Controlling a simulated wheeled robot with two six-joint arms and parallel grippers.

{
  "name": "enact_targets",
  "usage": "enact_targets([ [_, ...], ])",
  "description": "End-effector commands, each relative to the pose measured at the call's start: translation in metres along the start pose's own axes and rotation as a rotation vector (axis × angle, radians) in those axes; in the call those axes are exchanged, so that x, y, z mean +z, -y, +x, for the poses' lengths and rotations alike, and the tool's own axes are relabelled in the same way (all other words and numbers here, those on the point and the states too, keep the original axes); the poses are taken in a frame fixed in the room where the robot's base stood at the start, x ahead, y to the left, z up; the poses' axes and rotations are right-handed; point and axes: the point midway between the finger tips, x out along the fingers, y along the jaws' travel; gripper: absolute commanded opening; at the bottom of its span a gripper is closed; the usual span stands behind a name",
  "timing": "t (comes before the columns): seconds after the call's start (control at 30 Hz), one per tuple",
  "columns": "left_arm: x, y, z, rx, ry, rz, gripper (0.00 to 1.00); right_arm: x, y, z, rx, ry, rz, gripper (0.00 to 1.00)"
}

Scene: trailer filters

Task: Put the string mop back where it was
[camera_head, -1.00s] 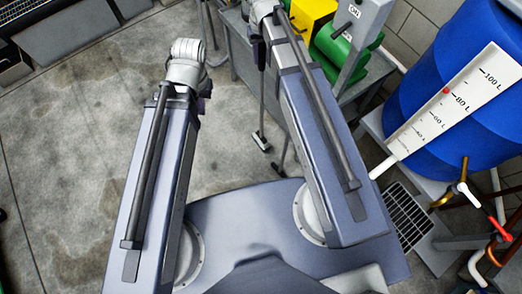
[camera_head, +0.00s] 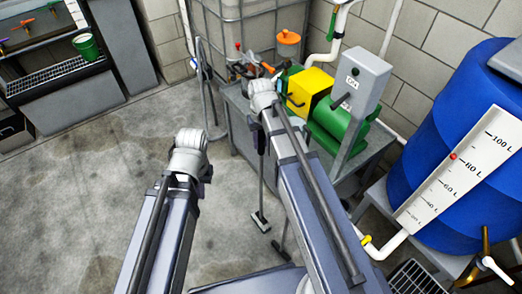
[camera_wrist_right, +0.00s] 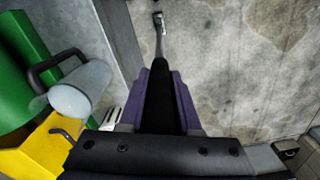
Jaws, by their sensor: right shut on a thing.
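My right gripper (camera_wrist_right: 161,88) shows purple fingers in the right wrist view, shut on the dark handle (camera_wrist_right: 160,110) of a long-handled tool. The tool runs away from me to a small head (camera_wrist_right: 158,20) over the concrete floor. In the head view the right gripper (camera_head: 261,141) is mostly hidden by its arm. Below it a thin shaft runs down to a dark, pale-edged head (camera_head: 260,220). I cannot make out mop strings. A second head (camera_head: 279,250) shows just beside it, partly hidden by my arm. My left gripper (camera_head: 207,174) is mostly hidden behind its wrist, fingertips unseen.
A grey bench (camera_head: 235,104) carries a green motor (camera_head: 335,128), a yellow guard (camera_head: 310,92) and a grey control box (camera_head: 362,85). A blue tank (camera_head: 425,150) stands at right, a caged container (camera_head: 245,40) behind. The floor (camera_head: 90,190) at left is clear.

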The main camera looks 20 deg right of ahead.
Motion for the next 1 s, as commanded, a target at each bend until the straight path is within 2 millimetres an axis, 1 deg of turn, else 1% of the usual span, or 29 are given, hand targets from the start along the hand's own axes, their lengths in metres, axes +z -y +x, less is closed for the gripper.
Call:
enact_targets([
  [0.33,-0.002,-0.004,0.036,0.0,0.0,0.0,0.0,0.0,0.0,0.037,0.0,0.0,0.0,0.0],
  [0.63,-0.002,-0.003,0.036,0.0,0.0,0.0,0.0,0.0,0.0,0.036,0.0,0.0,0.0,0.0],
  [0.8,-0.002,-0.004,0.041,0.0,0.0,0.0,0.0,0.0,0.0,0.041,0.0,0.0,0.0,0.0],
  [0.83,-0.002,-0.004,0.039,0.0,0.0,0.0,0.0,0.0,0.0,0.039,0.0,0.0,0.0,0.35],
  [1.0,-0.002,-0.004,0.039,0.0,0.0,0.0,0.0,0.0,0.0,0.039,0.0,0.0,0.0,0.54],
])
